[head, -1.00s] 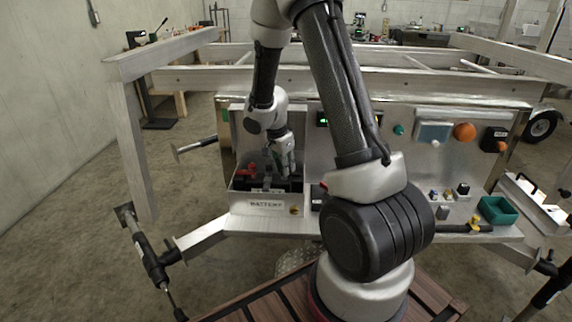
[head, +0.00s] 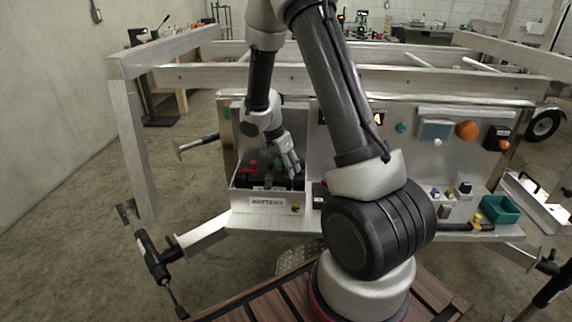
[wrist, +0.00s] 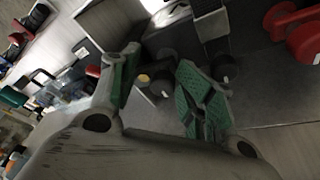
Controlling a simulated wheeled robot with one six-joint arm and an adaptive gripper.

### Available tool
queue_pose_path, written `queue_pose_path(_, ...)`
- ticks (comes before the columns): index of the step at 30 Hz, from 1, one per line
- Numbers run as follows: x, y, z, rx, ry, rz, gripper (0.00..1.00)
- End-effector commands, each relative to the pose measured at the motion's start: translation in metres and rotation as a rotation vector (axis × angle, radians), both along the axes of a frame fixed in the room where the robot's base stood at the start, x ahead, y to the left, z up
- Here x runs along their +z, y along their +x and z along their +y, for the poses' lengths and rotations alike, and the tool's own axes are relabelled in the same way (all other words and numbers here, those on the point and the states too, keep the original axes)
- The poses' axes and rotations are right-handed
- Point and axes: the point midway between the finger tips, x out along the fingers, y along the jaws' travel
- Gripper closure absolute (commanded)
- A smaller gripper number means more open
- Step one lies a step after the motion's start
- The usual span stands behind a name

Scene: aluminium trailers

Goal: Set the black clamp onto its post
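My gripper (head: 292,168) points down over the right part of the black battery (head: 262,180) in its aluminium box. In the wrist view its two green-padded fingers (wrist: 160,92) are spread apart, so it looks open. A dark grey and black piece with a round end (wrist: 222,62), likely the black clamp, is beyond the right finger, partly hidden by it. Small dark parts, one with a brass-coloured round end (wrist: 143,78), show in the gap between the fingers; I cannot tell which is the post. I see no clear contact.
A red clamp (head: 252,166) is on the battery's left side. The box front carries a BATTERY label (head: 266,202). An upright metal panel with knobs stands behind and right. A green tray (head: 500,209) and small blocks are on the ledge at right.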

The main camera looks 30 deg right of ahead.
Motion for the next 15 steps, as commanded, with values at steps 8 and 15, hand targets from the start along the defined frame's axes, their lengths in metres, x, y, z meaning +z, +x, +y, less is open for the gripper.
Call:
queue_pose_path(8,0.0005,0.0001,0.0003,0.001,0.0,-0.001,0.58)
queue_pose_path(15,0.0016,0.0014,0.0004,0.002,0.0,-0.004,0.58)
